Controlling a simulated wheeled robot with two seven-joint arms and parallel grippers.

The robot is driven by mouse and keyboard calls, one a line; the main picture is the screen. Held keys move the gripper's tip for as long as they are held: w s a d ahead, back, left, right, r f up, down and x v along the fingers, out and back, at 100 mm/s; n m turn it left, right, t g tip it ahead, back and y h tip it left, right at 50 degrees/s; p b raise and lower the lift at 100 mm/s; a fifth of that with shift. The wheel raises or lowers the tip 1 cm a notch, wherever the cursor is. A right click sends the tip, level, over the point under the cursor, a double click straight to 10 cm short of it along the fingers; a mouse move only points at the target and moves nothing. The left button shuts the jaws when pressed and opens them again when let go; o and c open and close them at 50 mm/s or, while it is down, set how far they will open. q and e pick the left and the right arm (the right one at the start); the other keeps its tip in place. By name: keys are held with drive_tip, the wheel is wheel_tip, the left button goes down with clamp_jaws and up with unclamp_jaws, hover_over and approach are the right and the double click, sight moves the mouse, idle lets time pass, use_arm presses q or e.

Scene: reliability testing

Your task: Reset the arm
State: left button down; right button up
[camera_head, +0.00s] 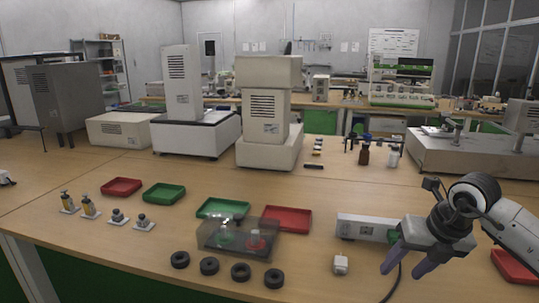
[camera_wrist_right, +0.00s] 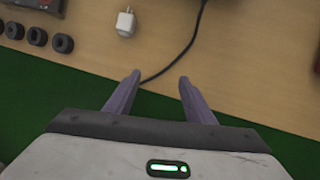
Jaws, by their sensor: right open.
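My right arm (camera_head: 512,222) comes in from the right edge in the head view. My right gripper (camera_head: 402,272) hangs over the front right part of the table, its two purple-grey fingers apart and pointing down. In the right wrist view the gripper (camera_wrist_right: 159,76) shows its fingers spread with nothing between them. A black cable lies on the wood beyond the fingertips. My left gripper is not in either view.
A white plug-like block (camera_head: 340,264) and a white device (camera_head: 365,228) lie left of the right gripper. Several black rings (camera_head: 210,266), a clear box (camera_head: 238,240) and trays (camera_head: 286,218) are further left. A red tray (camera_head: 514,266) sits under the right arm. Bare wood (camera_head: 330,195) lies behind.

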drive_tip(key=s+a+m+t+y, duration=0.15)
drive_tip(key=s+a+y, duration=0.3)
drive_tip(key=a, duration=0.45)
drive_tip(key=s+a+r+m+y, duration=0.1)
drive_tip(key=s+a+m+y, duration=0.15)
drive_tip(key=a+y, duration=0.55)
drive_tip(key=s+a+m+t+y, duration=0.1)
drive_tip(key=s+a+y, duration=0.25)
drive_tip(key=a, duration=0.75)
drive_tip(key=d+f+m+t+h+p, duration=0.1)
drive_tip(key=d+f+m+t+h, duration=0.9)
drive_tip(key=m, duration=1)
drive_tip(key=s+d+f+m+g+h, duration=0.2)
drive_tip(key=s+f+m+g, duration=0.1)
drive_tip(key=s+f, duration=0.6)
drive_tip(key=s+d+f+m+g+h, duration=0.2)
drive_tip(key=s+f+m+g, duration=0.2)
drive_tip(key=s+f, duration=0.4)
drive_tip(key=shift+s+d+f+g+h+p, duration=0.35)
drive_tip(key=shift+s+f+g+h, duration=0.1)
drive_tip(key=shift+f, duration=0.3)
